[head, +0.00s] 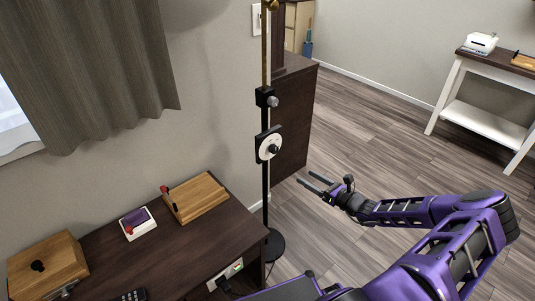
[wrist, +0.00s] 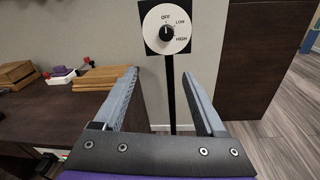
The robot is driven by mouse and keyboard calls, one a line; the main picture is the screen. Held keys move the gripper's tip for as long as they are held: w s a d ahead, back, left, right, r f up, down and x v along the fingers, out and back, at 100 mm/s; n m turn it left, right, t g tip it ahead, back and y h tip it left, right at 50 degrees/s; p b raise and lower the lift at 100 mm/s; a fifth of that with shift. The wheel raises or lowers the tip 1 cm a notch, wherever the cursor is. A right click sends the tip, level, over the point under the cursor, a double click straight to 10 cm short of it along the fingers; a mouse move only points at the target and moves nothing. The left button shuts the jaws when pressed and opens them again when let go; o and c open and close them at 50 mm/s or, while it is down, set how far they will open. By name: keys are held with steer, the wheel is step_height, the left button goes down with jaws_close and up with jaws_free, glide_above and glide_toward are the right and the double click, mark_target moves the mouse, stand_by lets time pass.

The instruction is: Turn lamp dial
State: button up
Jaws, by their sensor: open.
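The lamp dial (head: 268,147) is a white disc with a black knob on a black plate, fixed to the lamp's upright pole (head: 265,195). In the wrist view the dial (wrist: 166,30) shows the marks OFF, LOW and HIGH around its knob, and the knob's pointer is up near OFF. My gripper (head: 314,180) is open and empty, to the right of the pole and a little lower than the dial in the head view. In the wrist view my gripper (wrist: 160,80) has its two fingers apart, pointing forward, with the dial beyond and above them. Nothing touches the knob.
A dark desk (head: 150,250) at lower left holds wooden boxes (head: 195,197) and a small white switch box (head: 138,223). A dark cabinet (head: 292,125) stands behind the pole. The lamp's round base (head: 272,245) is on the floor. Open floor lies to the right.

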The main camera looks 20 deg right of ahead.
steer(key=d+r+t, duration=0.1)
steer(key=b, duration=0.1)
glide_toward(276, 151)
steer(key=shift+m, duration=0.4)
steer(key=x, duration=0.9)
steer(key=shift+r, duration=0.1)
jaws_close()
